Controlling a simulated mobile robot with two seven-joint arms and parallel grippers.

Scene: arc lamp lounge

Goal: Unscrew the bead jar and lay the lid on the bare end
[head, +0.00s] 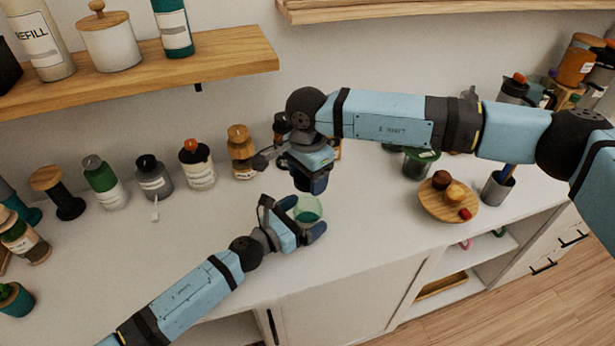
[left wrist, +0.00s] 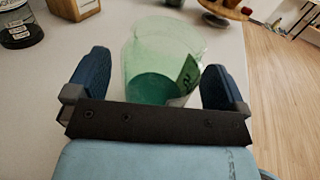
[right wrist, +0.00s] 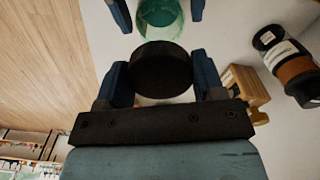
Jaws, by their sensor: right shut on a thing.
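The bead jar (head: 309,209) is a clear green-tinted jar standing on the white counter, its top uncovered. It also shows in the left wrist view (left wrist: 160,70), with green at its bottom and a label on its side. My left gripper (head: 294,221) is open around the jar, a finger on either side; a gap shows at the left finger. My right gripper (head: 311,183) points down just behind and above the jar. In the right wrist view it is shut on the round black lid (right wrist: 160,68), held apart from the jar. In the head view the lid is mostly hidden by the fingers.
Several bottles and jars, such as a green bottle (head: 104,184), line the back of the counter (head: 180,260). A wooden board (head: 447,203) with small items and a grey cup (head: 497,189) stand to the right. A shelf (head: 220,62) hangs above.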

